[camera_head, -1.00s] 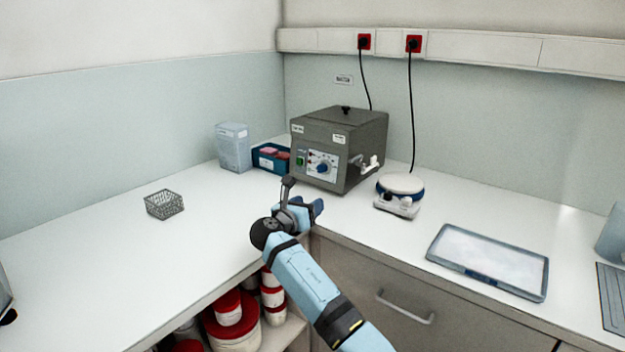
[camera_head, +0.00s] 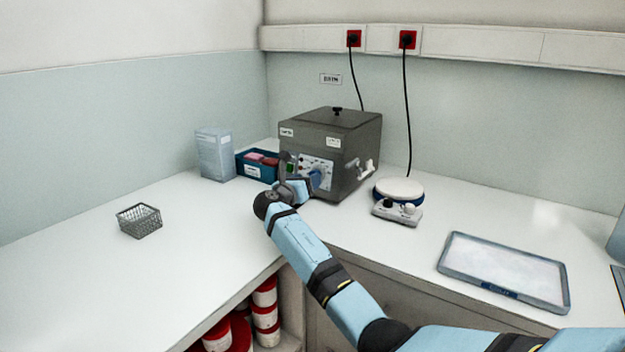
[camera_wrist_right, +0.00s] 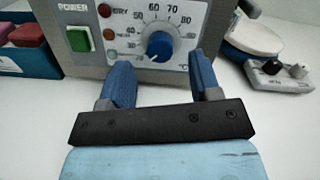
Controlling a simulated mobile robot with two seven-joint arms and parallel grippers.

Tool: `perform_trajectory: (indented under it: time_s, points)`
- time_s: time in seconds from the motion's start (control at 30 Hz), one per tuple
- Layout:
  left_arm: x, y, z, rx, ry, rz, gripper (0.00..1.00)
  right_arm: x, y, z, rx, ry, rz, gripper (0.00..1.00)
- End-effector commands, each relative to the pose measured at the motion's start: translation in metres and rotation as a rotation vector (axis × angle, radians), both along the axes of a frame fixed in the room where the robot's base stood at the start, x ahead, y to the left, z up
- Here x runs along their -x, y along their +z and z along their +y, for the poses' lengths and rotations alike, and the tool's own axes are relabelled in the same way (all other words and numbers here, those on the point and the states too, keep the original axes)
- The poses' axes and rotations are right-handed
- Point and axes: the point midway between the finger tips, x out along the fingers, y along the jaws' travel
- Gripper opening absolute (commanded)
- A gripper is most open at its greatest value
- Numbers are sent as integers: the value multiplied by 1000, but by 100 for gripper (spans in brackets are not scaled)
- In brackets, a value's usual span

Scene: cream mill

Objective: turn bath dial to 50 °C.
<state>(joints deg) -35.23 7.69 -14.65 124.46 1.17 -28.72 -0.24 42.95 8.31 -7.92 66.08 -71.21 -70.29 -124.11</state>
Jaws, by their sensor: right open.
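The grey bath (camera_head: 345,155) stands at the back corner of the counter, with its control panel facing my right gripper (camera_head: 312,178). In the right wrist view, the blue round dial (camera_wrist_right: 159,46) sits in a white scale with numbers up to 80 and beyond. A small pale mark shows at its lower left, toward the low end. My right gripper (camera_wrist_right: 160,66) is open, its blue fingers to either side of and below the dial, apart from it. In the head view the gripper hides much of the dial. My left gripper is not in view.
A green power switch (camera_wrist_right: 79,39) is left of the dial. A blue box (camera_head: 252,170) with pink items stands left of the bath, and a white-topped round device (camera_head: 399,190) stands right. A wire basket (camera_head: 139,220) and a tray (camera_head: 452,262) lie farther out.

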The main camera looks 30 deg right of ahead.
Motion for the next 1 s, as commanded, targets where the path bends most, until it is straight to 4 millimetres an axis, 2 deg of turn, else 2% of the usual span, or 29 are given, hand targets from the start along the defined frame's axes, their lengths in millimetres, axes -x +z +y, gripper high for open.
perform_trajectory:
  time_s: [0.1, 0.2, 0.6, 0.63, 0.83, 1.0]
  points:
    - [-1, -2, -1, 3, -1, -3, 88, -8, 0, -19, 0, -2, 0, 57]
    - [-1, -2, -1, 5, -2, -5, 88, -13, 0, -28, 1, 0, 0, 57]
    - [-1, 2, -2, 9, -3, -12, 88, -16, 0, -36, 0, 0, 0, 57]
    - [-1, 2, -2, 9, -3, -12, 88, -16, 0, -36, 0, 0, 0, 55]
    - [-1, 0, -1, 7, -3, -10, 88, -16, 0, -36, 0, 0, 0, 9]
    - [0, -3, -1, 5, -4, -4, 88, -16, 0, -36, -2, 0, -4, 8]
